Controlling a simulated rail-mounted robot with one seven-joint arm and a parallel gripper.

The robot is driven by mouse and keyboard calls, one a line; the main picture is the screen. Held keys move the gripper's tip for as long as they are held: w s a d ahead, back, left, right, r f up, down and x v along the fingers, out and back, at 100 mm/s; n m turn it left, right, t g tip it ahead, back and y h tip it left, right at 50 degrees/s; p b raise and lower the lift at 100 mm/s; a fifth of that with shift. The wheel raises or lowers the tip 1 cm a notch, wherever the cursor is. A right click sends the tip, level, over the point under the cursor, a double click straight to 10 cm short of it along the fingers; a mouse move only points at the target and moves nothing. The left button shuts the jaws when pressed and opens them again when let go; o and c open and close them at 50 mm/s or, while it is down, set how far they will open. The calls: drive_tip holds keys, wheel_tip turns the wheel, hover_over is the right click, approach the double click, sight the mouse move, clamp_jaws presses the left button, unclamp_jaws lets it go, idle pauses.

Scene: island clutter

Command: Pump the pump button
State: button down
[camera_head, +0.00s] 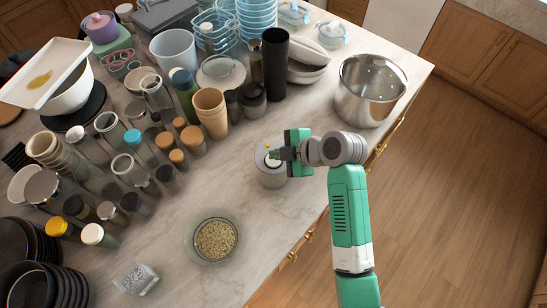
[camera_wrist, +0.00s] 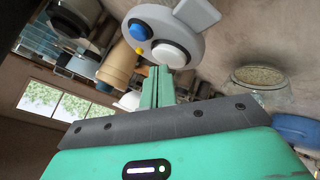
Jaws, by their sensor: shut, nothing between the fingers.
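A squat grey canister (camera_head: 270,176) with a light lid stands on the counter near its front edge. Its top also shows in the wrist view (camera_wrist: 186,34), with a blue button (camera_wrist: 140,30), a large white round button (camera_wrist: 170,54), a small yellow piece and a grey tab. Which of these is the pump button is not clear. My gripper (camera_head: 274,155) is shut and empty over the canister's top, hiding part of the lid. In the wrist view the closed fingertips (camera_wrist: 159,70) are just beside the white button; I cannot tell whether they touch it.
A large steel pot (camera_head: 370,90) stands to the right of the canister. A glass bowl of grain (camera_head: 214,240) is at its lower left. Stacked tan cups (camera_head: 211,112) and many jars crowd the left. Counter around the canister's lower side is bare.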

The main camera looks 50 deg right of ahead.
drive_tip(key=shift+f+b, duration=0.4)
drive_tip(key=shift+f, duration=0.05)
idle(0.3)
drive_tip(key=shift+r, duration=0.1)
drive_tip(key=shift+r+p, duration=0.55)
drive_tip(key=shift+r, duration=0.2)
drive_tip(key=shift+r, duration=0.1)
drive_tip(key=shift+r+p, duration=1.65)
drive_tip(key=shift+r, duration=0.85)
drive_tip(key=shift+f, duration=0.1)
